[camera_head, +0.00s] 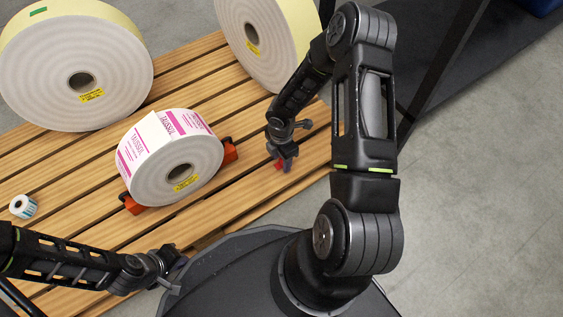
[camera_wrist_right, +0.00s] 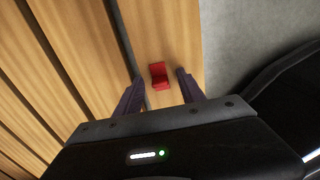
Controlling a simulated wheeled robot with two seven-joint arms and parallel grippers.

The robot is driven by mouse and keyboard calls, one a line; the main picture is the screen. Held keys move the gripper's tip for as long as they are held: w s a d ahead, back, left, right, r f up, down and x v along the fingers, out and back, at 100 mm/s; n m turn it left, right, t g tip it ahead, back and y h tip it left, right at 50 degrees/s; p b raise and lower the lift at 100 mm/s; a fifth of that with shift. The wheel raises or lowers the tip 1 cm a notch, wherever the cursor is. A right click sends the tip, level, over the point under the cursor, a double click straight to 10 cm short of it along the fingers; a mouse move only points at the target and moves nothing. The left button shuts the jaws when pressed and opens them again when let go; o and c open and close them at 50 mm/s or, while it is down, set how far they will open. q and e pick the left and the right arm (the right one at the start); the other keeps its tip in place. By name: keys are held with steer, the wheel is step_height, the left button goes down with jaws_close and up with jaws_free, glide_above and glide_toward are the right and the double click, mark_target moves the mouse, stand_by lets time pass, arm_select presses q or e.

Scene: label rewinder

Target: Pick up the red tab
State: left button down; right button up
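The red tab (camera_wrist_right: 159,76) is a small red piece lying on the slatted wooden table near its edge. In the right wrist view it sits just beyond and between the fingertips of my right gripper (camera_wrist_right: 160,82), which is open and appears empty. In the head view a bit of the red tab (camera_head: 279,165) shows beside my right gripper (camera_head: 284,163), which points down at the table and partly hides it. My left gripper (camera_head: 172,270) is at the lower left, over the table's front edge, away from the tab; its fingers look apart.
A label roll (camera_head: 172,165) with pink print sits on a red-orange holder (camera_head: 230,150) left of my right gripper. Large rolls stand behind, one at left (camera_head: 85,75) and one at centre (camera_head: 262,45). A small roll (camera_head: 23,207) lies at far left. Bare slats (camera_head: 235,190) surround the tab.

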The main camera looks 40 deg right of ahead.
mark_target(281, 160)
jaws_close()
steer(key=shift+r, duration=0.1)
stand_by(0.5)
step_height(281, 160, up, 10)
steer(key=p, duration=0.5)
stand_by(0.4)
